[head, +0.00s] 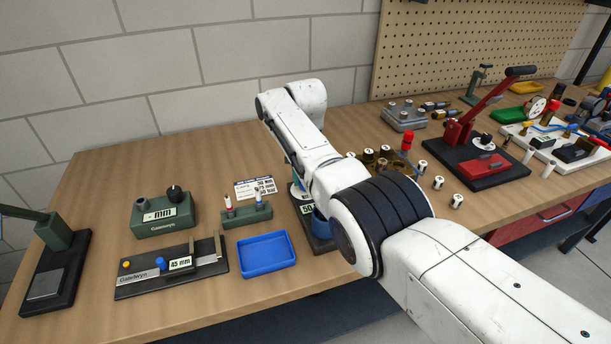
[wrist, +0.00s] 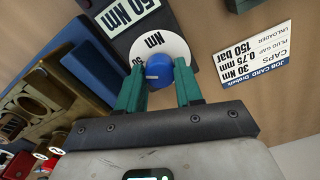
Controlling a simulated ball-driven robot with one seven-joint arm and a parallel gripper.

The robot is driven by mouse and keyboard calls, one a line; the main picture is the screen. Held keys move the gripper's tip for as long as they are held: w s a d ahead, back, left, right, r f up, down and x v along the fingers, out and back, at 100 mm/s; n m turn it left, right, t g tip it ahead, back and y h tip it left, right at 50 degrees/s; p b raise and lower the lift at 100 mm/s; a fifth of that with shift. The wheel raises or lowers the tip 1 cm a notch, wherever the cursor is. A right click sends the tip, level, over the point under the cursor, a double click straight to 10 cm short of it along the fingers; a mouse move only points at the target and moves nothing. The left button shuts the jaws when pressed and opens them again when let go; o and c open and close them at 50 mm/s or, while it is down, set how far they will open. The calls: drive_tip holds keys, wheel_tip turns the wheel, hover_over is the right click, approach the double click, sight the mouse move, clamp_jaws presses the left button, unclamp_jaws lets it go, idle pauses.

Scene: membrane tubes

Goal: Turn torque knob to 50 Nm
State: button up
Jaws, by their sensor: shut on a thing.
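The torque knob (wrist: 157,72) is a small blue knob on a white round dial (wrist: 160,50) marked Nm, seen in the wrist view. My gripper (wrist: 160,82) has its green fingers on either side of the knob, shut on it. A label reading 50 Nm (wrist: 131,14) is on the dark base beside the dial; it also shows in the head view (head: 307,209). Part of a number shows at the dial's edge; the pointer's reading cannot be told. In the head view my arm hides most of the gripper and the knob.
A job card (wrist: 254,57) lies on the table, listing 30 Nm, 0.75 mm and 150 bar. A red lever press (head: 470,135) and several small parts stand to the right.

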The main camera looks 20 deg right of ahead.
drive_tip(key=o, duration=1)
drive_tip(key=shift+o, duration=0.2)
wheel_tip(320, 180, up, 11)
drive_tip(key=shift+f, duration=0.1)
